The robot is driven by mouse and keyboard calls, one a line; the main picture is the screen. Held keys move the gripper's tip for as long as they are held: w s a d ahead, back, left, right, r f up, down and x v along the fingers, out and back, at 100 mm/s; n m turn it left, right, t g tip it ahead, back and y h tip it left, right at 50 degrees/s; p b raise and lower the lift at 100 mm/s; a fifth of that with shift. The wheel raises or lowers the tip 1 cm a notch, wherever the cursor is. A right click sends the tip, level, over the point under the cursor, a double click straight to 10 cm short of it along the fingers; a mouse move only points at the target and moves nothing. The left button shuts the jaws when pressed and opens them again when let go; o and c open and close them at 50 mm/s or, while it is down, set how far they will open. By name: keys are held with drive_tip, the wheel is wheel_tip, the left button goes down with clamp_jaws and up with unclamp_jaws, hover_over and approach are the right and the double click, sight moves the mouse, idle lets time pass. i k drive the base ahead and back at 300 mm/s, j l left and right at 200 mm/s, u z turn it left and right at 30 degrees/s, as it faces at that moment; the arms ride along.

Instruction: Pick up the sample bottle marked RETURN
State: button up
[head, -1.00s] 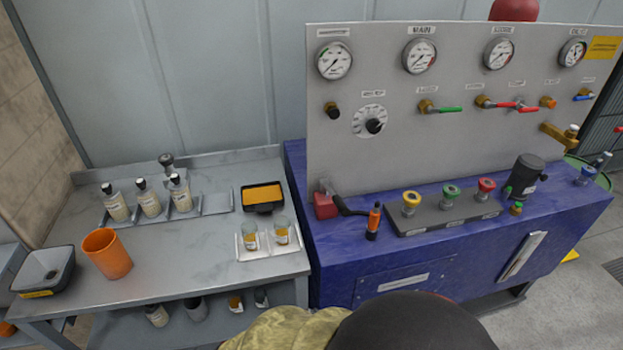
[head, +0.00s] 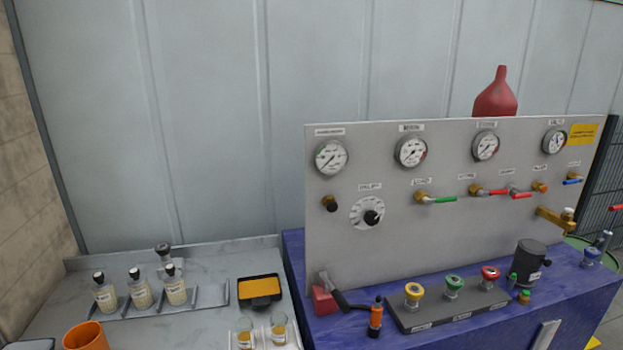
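Three sample bottles with black caps and pale yellow contents stand in a row in a metal rack (head: 212,296) on the grey bench at the left: a left bottle (head: 105,295), a middle bottle (head: 140,292) and a right bottle (head: 175,290). Each has a small label, too small to read, so I cannot tell which is marked RETURN. The rack's place to the right of them looks empty. A dark-topped item (head: 163,252) stands behind the right bottle. My gripper is not in view.
An orange cup (head: 85,337) stands in front of the bottles. A black tray with amber contents (head: 260,288) and two small glasses (head: 245,333) (head: 279,329) are to the right. The blue bench (head: 340,325) with its grey gauge panel (head: 400,250) borders the right side.

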sight(279, 335)
drive_tip(key=i+j+z, duration=0.1)
drive_tip(key=j, duration=1.6)
drive_tip(key=i+z, duration=0.05)
drive_tip(key=i, duration=0.05)
